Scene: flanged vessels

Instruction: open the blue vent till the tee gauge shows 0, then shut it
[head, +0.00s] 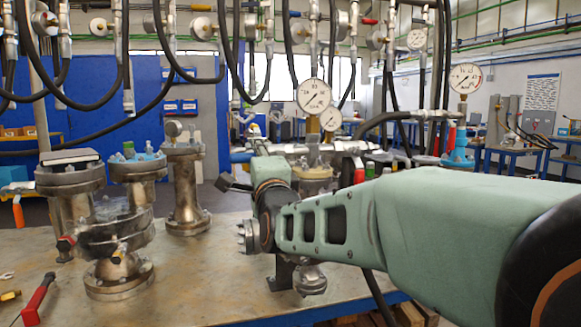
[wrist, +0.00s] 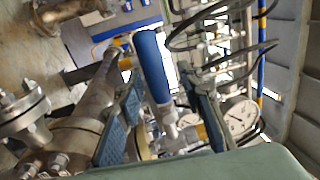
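The blue vent handle (head: 241,157) sticks out to the left of the pipe tee in the head view. In the wrist view the blue handle (wrist: 152,65) is large, with its metal stem below. My gripper (wrist: 166,118) has its two blue-padded fingers apart, one on each side of the handle's line. I cannot tell whether either touches it. In the head view the fingers are mostly hidden behind my wrist. A round white gauge (head: 313,95) stands above the tee; its needle is too small to read surely. A gauge dial (wrist: 240,115) also shows in the wrist view.
A second gauge (head: 330,120) sits close behind. A red handle (head: 359,170) is right of the tee. Flanged vessels (head: 121,210) stand on the left of the metal bench (head: 205,275). Black hoses (head: 236,75) hang above. The bench's front middle is mostly clear.

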